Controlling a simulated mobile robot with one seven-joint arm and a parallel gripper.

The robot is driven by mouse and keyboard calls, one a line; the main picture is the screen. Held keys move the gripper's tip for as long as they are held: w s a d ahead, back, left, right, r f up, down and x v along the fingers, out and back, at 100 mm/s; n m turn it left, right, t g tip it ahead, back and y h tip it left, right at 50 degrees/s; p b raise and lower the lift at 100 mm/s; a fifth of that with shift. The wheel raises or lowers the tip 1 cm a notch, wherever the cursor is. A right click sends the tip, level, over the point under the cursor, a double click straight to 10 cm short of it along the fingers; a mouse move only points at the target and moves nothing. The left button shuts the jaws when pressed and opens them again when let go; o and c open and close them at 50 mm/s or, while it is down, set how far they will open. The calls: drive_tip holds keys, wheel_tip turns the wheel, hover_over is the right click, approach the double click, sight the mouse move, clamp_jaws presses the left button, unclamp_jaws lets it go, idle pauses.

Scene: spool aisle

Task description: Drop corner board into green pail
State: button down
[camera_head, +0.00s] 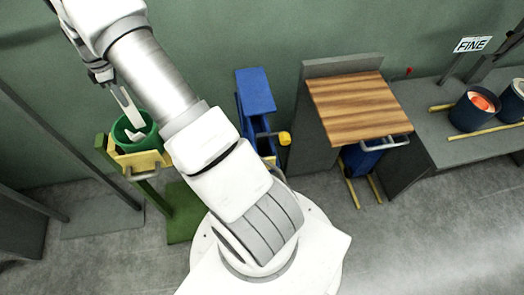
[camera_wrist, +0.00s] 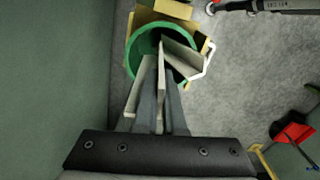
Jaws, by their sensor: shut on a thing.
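The green pail (camera_head: 151,122) stands at the left in the head view, in a yellow-topped stand; its rim shows at the top of the wrist view (camera_wrist: 131,58). My gripper (camera_wrist: 161,95) is shut on the corner board (camera_wrist: 160,82), a pale grey-white strip between the dark fingers. The board (camera_head: 128,106) points down at the pail's mouth in the head view. In the wrist view its far end overlaps the pail opening. Another pale flat piece shows at the pail's right side; whether it belongs to the held board is unclear. The pail's bottom is hidden.
A blue bin (camera_head: 256,95) stands right of the arm. Beyond it are a wood-topped stand (camera_head: 358,105) and a grey bench (camera_head: 440,145) with dark buckets. The green wall (camera_wrist: 35,80) is close on the left in the wrist view.

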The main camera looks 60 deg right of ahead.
drive_tip(key=shift+f, duration=0.75)
drive_tip(key=c, duration=0.9)
unclamp_jaws()
drive_tip(key=shift+r, duration=0.1)
drive_tip(key=shift+r, duration=8.7)
